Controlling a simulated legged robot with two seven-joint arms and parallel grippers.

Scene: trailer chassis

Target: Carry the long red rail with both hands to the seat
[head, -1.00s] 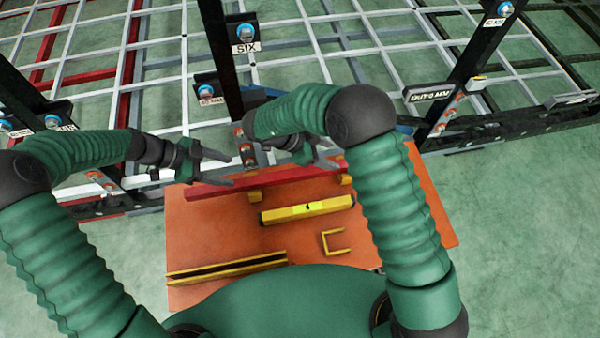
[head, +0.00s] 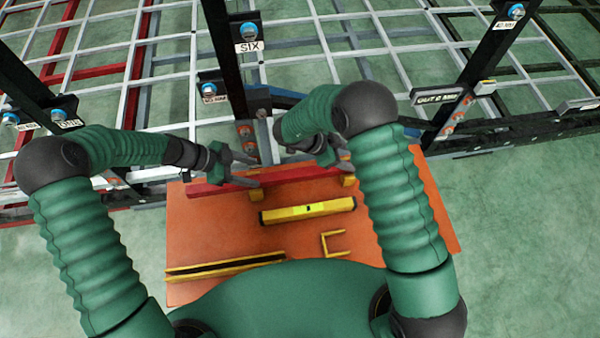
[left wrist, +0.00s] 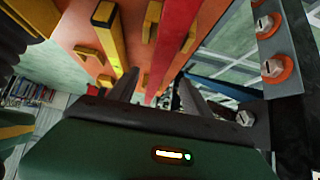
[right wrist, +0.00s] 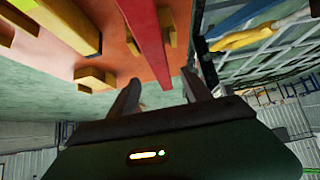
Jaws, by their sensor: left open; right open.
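The long red rail (head: 220,188) lies along the far part of the orange table, on small yellow blocks (head: 256,195). In the left wrist view the rail (left wrist: 178,40) runs down between the finger lines of that gripper (left wrist: 158,88). My open right gripper (head: 338,158) is near the rail's right end, partly hidden by my arm. In the right wrist view the rail (right wrist: 145,35) points down between its fingers (right wrist: 158,88). Neither gripper visibly clamps the rail. I cannot tell which part is the seat.
The orange table (head: 205,235) also holds a yellow bar (head: 308,211), a yellow bracket (head: 334,244) and a slotted yellow-edged piece (head: 225,267). Beyond it stand the chassis grid and black posts, with a "SIX" label (head: 248,47) and an "OUT 2 MID" sign (head: 440,98).

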